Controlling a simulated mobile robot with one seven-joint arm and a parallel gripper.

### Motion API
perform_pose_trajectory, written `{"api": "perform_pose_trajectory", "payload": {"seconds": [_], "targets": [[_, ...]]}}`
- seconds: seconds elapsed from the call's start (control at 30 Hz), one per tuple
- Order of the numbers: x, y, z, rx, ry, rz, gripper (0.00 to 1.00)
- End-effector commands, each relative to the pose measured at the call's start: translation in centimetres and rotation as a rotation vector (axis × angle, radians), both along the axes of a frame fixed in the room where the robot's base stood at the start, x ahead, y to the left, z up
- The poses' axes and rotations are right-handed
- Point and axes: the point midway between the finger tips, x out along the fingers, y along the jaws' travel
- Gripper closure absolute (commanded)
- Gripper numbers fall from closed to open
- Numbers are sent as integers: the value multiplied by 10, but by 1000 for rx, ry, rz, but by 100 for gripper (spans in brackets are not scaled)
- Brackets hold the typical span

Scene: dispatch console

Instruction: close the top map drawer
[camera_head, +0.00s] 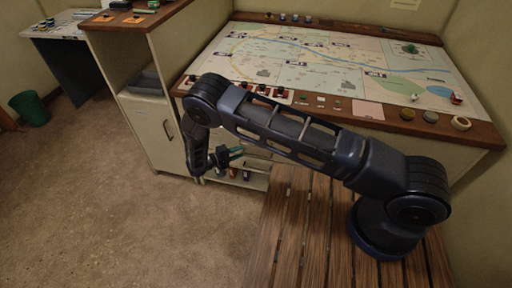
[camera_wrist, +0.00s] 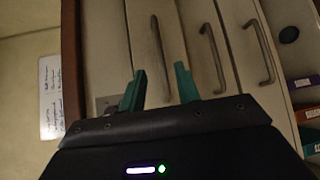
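The map table's drawer fronts show side by side in the wrist view, which is turned. The drawer nearest the wooden top edge, which looks like the top map drawer (camera_wrist: 141,32), has a metal bar handle (camera_wrist: 158,40). I cannot tell how far this drawer stands out. My gripper (camera_wrist: 160,82) has two green fingers, spread apart with nothing between them. The handle appears beyond the gap between the fingertips; contact is not visible. In the head view my gripper (camera_head: 227,154) is in front of the cabinet, and my arm hides most of the drawers.
The map table (camera_head: 340,62) has a wooden rim and small items along its edges. A beige cabinet (camera_head: 150,125) stands to its left. A slatted wooden surface (camera_head: 300,225) lies at the front. Carpet (camera_head: 110,210) is clear at left, with a green bin (camera_head: 30,108) farther off.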

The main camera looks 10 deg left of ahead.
Motion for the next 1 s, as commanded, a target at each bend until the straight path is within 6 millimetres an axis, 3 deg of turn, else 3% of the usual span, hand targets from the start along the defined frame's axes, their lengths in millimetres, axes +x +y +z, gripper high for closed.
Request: {"api": "perform_pose_trajectory", "payload": {"seconds": [0.6, 1.0], "targets": [[62, -64, -13, -3, 2, 3, 68], [71, -73, -15, -3, 2, 4, 68]]}}
